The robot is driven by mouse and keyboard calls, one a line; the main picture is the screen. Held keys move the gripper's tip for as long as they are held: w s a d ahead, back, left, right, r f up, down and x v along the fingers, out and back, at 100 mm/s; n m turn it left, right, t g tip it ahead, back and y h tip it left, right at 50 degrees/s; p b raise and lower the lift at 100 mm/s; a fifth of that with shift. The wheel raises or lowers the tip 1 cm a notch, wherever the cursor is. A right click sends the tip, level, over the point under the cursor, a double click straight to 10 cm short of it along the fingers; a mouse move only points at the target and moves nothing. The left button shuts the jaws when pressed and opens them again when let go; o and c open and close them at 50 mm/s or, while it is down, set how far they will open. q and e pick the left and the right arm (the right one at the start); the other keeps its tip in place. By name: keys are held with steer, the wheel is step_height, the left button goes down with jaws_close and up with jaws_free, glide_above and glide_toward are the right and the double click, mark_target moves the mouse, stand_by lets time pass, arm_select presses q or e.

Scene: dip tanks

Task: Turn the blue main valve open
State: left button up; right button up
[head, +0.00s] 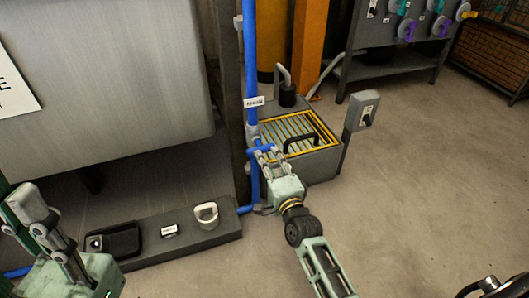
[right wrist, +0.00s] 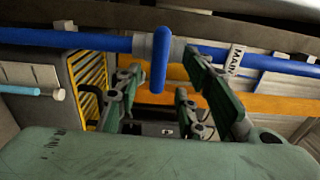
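The blue main valve's handle (head: 262,149) sits on the upright blue pipe (head: 250,60) and lies across it. In the right wrist view the handle (right wrist: 160,58) stands at right angles to the pipe (right wrist: 100,42), beside a white tag reading "MAIN" (right wrist: 235,59). My right gripper (head: 268,154) is at the valve, open, with its fingers on either side of the handle. A gap shows between handle and fingers in the wrist view. My left gripper (head: 42,222) is at the lower left, away from the valve; its opening is unclear.
A grey box with a yellow-edged grating and black handle (head: 318,158) stands right behind the valve. A switch box (head: 362,110) is at its right. A dark plinth (head: 185,240) lies below the large grey tank (head: 110,80).

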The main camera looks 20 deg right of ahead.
mark_target(263, 152)
steer(key=w+b, duration=0.2)
steer(key=w, duration=0.4)
steer(key=shift+w+a, duration=0.1)
jaws_close()
